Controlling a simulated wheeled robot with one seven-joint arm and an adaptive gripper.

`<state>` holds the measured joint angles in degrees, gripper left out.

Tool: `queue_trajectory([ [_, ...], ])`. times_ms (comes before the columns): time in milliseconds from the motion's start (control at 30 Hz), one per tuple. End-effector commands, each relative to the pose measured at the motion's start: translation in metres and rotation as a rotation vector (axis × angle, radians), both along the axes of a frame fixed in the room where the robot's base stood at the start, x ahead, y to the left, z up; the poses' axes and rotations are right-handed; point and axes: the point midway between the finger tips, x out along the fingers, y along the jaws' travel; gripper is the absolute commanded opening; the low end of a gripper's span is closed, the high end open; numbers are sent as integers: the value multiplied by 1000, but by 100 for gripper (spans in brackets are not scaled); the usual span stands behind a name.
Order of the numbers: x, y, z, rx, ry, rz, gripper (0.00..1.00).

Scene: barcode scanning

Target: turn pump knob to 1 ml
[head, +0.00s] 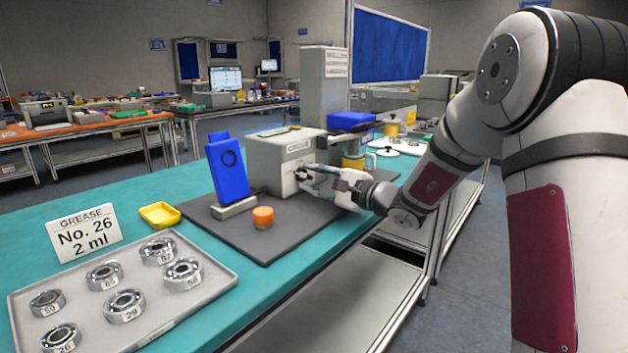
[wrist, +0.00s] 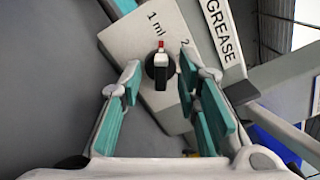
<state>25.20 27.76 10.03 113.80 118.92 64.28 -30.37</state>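The pump is a grey box (head: 272,165) labelled GREASE on the dark mat in the head view; its front panel (wrist: 128,42) fills the upper middle of the wrist view. Its black knob (wrist: 161,70) has a red pointer tip that points up in the picture, toward the "1 ml" label; the "2" label lies to its right. My gripper (wrist: 160,79) is open, with teal-padded fingers on either side of the knob and visible gaps to it.
A card (head: 84,233) reads "No. 26, 2 ml". A tray (head: 205,297) of numbered bearings and a yellow dish (head: 160,215) are at the left. A yellow container (head: 353,162) stands close behind my gripper.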

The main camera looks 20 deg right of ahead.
Motion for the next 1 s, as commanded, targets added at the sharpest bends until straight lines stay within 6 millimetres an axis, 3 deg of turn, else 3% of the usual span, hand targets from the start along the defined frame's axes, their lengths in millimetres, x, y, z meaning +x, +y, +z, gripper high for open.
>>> queue_trajectory([
  [167, -11, -9, 0, 0, 0, -2, 30],
  [633, -82, -60, 0, 0, 0, -3, 30],
  [1000, -98, -71, 0, 0, 0, -1, 30],
])
